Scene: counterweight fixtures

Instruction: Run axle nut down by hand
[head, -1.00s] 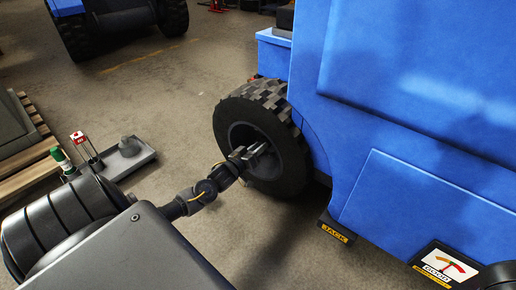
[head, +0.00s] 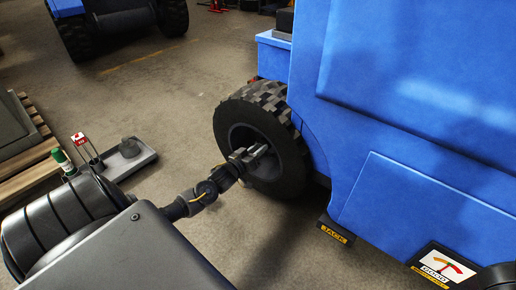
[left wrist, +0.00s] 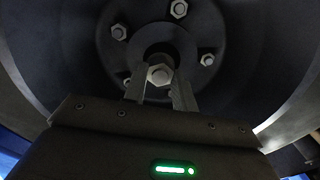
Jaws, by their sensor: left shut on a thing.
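The black wheel (head: 268,100) with a chunky tyre stands at the side of the blue machine (head: 420,110). The axle nut (left wrist: 160,74) is a pale hex nut at the hub centre in the left wrist view. My left gripper (head: 255,154) reaches into the wheel's hub. Its two fingers, seen in the left wrist view (left wrist: 161,84), are shut on the axle nut, one on each side. The nut is hidden by the gripper in the head view. Several smaller lug nuts (left wrist: 118,31) ring the hub. My right gripper is out of view.
A grey tray (head: 146,158) with a dark grey piece (head: 129,147) lies on the floor at the left, beside a green-capped bottle (head: 62,159) and a red-and-white sign (head: 79,139). A wooden pallet (head: 28,175) is farther left.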

